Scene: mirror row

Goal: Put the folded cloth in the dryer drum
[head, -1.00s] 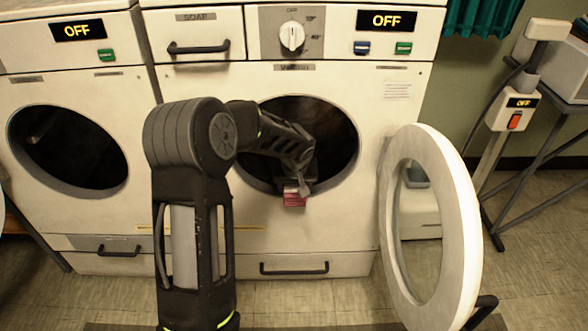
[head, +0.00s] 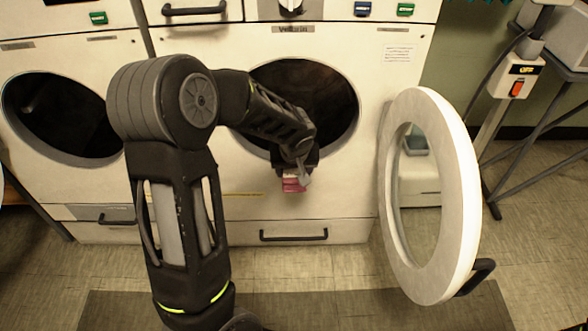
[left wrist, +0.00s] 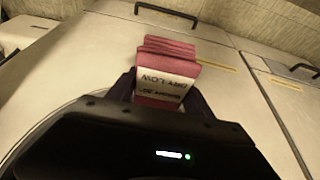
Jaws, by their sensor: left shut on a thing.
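The folded cloth (head: 293,184) is a small dark red bundle in front of the middle machine, just below its round opening. In the left wrist view the cloth (left wrist: 168,50) shows stacked folds and a white label with upside-down print reading "DRY LOW". My left gripper (head: 298,168) is shut on it and points down; in the left wrist view the gripper (left wrist: 165,95) hides its near end. The middle machine's drum opening (head: 335,110) is dark, with its round door (head: 455,200) swung open to the right. A second dark drum opening (head: 60,115) is in the left machine. My right gripper is out of view.
The open door ring stands out into the room on the right. A grey post with a switch box (head: 515,85) and a metal stand are behind it. Drawer handles (head: 293,235) sit low on the machines. A dark mat (head: 330,308) lies on the floor.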

